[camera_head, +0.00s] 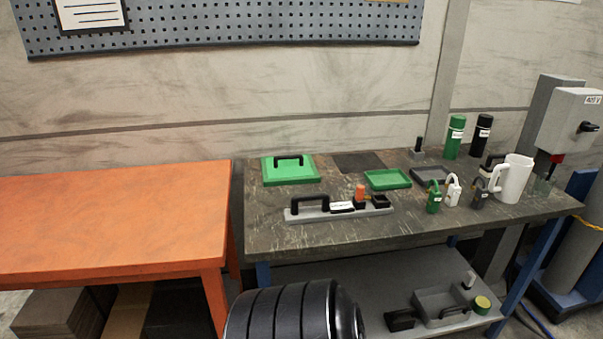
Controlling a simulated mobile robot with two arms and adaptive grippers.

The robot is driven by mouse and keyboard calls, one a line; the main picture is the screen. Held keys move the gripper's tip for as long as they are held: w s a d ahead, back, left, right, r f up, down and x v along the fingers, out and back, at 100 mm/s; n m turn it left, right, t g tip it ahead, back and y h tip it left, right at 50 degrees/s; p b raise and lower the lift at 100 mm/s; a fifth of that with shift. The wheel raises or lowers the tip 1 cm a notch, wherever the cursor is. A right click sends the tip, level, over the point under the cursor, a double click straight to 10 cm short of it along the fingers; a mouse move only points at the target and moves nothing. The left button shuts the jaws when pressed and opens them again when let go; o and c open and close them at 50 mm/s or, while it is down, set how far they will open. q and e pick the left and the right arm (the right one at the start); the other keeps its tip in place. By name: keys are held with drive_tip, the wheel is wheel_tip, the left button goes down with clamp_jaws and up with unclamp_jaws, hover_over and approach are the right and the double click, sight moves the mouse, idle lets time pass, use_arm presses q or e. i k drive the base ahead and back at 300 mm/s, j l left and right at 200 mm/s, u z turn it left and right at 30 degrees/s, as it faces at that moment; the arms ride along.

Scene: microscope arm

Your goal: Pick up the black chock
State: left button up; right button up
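A small dark block (400,320) lies on the lower shelf, beside a grey tray; it looks black and may be the black chock, but its exact shape is hard to tell. Another small black piece (381,201) sits in the grey holder with a black handle (330,215) on the table top, beside an orange piece (360,193). I cannot tell for sure which one is the chock. Neither of my grippers is in view.
The dark worktable (400,225) holds a green lidded box (290,176), a green tray (387,179), several padlocks, a white mug (514,180) and two bottles. An orange table (110,220) adjoins it. The lower shelf (350,275) has free room at left.

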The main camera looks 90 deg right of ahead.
sight(397, 322)
drive_tip(key=z, duration=3.65)
drive_tip(key=i+l, duration=0.15)
drive_tip(key=l, duration=0.15)
drive_tip(key=i+l+u, duration=0.1)
drive_tip(key=l, duration=0.2)
